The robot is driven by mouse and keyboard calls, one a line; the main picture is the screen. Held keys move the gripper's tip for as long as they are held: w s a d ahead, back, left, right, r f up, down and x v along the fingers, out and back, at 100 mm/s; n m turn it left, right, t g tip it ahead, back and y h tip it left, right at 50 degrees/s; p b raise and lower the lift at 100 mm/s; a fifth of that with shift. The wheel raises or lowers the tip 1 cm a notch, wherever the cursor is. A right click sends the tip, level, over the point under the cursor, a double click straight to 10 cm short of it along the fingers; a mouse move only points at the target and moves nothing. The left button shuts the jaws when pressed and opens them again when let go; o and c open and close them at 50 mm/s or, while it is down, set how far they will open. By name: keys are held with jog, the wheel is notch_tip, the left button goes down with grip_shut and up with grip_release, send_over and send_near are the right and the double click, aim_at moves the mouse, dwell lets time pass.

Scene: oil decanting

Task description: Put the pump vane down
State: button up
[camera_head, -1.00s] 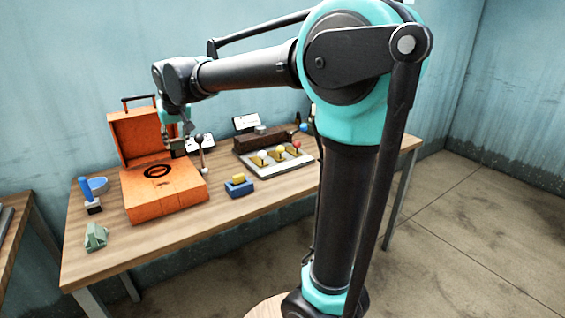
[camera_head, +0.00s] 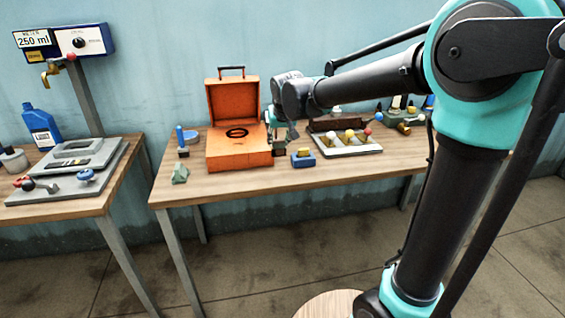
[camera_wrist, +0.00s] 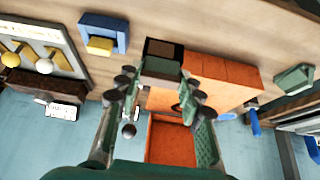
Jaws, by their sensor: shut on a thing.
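My gripper (camera_wrist: 160,88) is shut on a small dark block, which I take to be the pump vane (camera_wrist: 163,52). In the wrist view the block sits between the fingertips, with a dark brown face showing. In the head view my gripper (camera_head: 279,138) is low over the table, just right of the open orange case (camera_head: 240,156). The held block is small and partly hidden there, and I cannot tell whether it touches the table.
A green wedge (camera_head: 180,174) lies left of the case. The wooden table's (camera_head: 215,187) front strip is clear.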

aim_at(283, 144)
notch_tip(283, 144, down, 9)
jog(key=shift+f, duration=0.1)
dwell(0.4)
jog(key=shift+f, duration=0.15)
jog(key=o, duration=1.2)
jog(key=v, duration=1.2)
jog(key=s+d+f+m, duration=0.1)
jog(key=s+d+f, duration=0.15)
jog(key=d, duration=0.25)
jog(key=s+d+f+h, duration=0.1)
jog(key=s+d+f, duration=0.1)
jog(key=d+f, duration=0.25)
jog(key=s+d+f+m, duration=0.1)
jog(key=s+d+f, duration=0.2)
jog(key=d, duration=0.3)
jog(key=shift+m+g+h, duration=0.3)
jog(key=shift+m+g, duration=0.3)
jog(key=shift+g, duration=0.2)
jog(key=s+d+f, duration=0.3)
jog(key=s, duration=0.1)
jog(key=s+d+f, duration=0.3)
jog(key=s, duration=0.1)
jog(key=s+d+f, duration=0.3)
jog(key=s, duration=0.1)
jog(key=shift+s+f, duration=0.15)
jog(key=shift+s, duration=0.05)
